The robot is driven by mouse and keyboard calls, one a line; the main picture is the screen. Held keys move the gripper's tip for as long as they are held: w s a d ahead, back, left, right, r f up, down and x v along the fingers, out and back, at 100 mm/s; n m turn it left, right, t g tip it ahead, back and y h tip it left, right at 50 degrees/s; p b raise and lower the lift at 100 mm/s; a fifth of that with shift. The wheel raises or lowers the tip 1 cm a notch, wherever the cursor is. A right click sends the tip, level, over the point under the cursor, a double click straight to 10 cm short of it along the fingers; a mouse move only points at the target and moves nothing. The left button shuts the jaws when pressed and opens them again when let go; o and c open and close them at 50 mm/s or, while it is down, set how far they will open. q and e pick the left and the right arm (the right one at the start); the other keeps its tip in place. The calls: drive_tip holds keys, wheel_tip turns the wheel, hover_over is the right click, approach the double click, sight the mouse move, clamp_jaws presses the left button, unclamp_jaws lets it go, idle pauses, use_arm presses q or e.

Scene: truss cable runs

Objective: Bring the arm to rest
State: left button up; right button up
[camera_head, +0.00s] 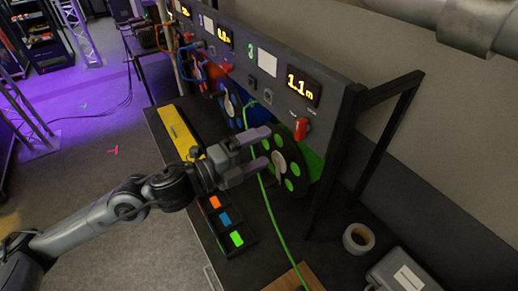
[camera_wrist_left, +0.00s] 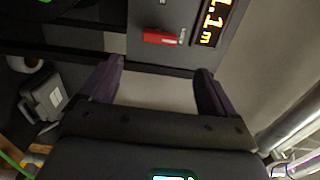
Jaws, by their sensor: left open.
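My left arm (camera_head: 95,213) reaches in from the lower left in the head view. Its gripper (camera_head: 264,149) is open, with its two grey fingers pointing right toward the black reel with green spots (camera_head: 290,170). I cannot tell whether the fingers touch the reel. In the left wrist view the two dark fingers (camera_wrist_left: 160,72) stand well apart with nothing between them. A green cable (camera_head: 267,205) runs down past the fingertips to the bench front. My right gripper is not in view.
A grey panel carries a lit 1.1 m display (camera_head: 303,87) and a red switch (camera_head: 301,128). A tray with coloured labels (camera_head: 237,239), a tape roll (camera_head: 358,238) and a grey case (camera_head: 402,272) sit on the bench. Open floor (camera_head: 100,135) lies left.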

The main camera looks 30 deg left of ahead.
use_arm(q)
drive_tip(key=s+d+f+n+g+y, duration=0.15)
drive_tip(key=s+f+n, duration=0.3)
drive_tip(key=f, duration=0.45)
drive_tip(key=s+d+f+n+g+y, duration=0.1)
drive_tip(key=s+d+f+n+y, duration=0.3)
drive_tip(key=f, duration=0.6)
drive_tip(key=s+a+f+n+g+y, duration=0.1)
drive_tip(key=s+a+f+n+g, duration=0.1)
drive_tip(key=s+f+n+g, duration=0.4)
drive_tip(key=s+a+f+n+g+y, duration=0.1)
drive_tip(key=s+a+f+n+g, duration=0.25)
drive_tip(key=s+f+n, duration=0.45)
wheel_tip(320, 180, up, 21)
drive_tip(key=s+p, duration=0.1)
drive_tip(key=p, duration=2)
drive_tip(key=shift+s+d+r+m, duration=0.15)
drive_tip(key=shift+d+r+m, duration=0.1)
drive_tip(key=shift+m, duration=0.2)
drive_tip(key=shift+f+y, duration=0.1)
drive_tip(key=shift+y, duration=0.15)
